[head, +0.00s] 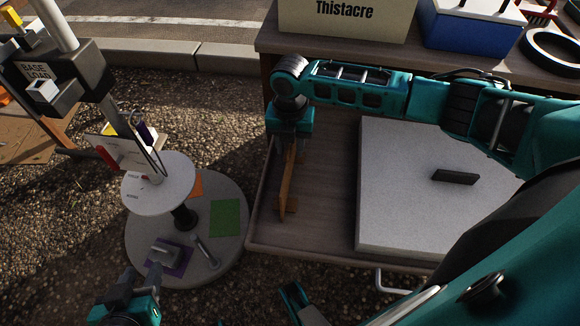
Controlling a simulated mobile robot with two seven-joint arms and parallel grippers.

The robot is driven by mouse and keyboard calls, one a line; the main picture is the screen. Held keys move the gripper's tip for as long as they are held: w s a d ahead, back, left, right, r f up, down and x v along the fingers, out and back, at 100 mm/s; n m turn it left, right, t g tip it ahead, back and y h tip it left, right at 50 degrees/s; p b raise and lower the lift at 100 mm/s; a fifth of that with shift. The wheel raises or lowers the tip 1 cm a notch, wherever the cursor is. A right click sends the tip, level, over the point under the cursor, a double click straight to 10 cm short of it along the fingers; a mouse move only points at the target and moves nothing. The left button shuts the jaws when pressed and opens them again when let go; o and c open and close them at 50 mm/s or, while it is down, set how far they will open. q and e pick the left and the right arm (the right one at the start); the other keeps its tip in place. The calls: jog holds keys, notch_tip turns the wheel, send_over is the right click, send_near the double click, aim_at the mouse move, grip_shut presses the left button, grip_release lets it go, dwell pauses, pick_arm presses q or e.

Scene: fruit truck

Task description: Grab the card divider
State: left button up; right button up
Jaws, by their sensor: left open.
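The card divider (286,190) is a thin brown upright panel with a small foot, in the left part of the wooden tray (262,235). My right gripper (289,150) points down over its top end. The gripper's fingers lie on either side of the panel. Whether they press on it cannot be told. The divider's lower end is at or close to the tray floor. My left gripper (141,277) is open and empty at the lower left, near the front edge of the round grey base.
A white slab (400,225) with a dark block (455,177) fills the tray's right part. A round stand (158,190) with a grey base (225,255) is at left. The Thistacre box (345,20) and a blue box (465,35) stand behind.

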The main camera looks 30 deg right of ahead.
jog(key=shift+r, duration=0.1)
grip_shut()
dwell(0.5)
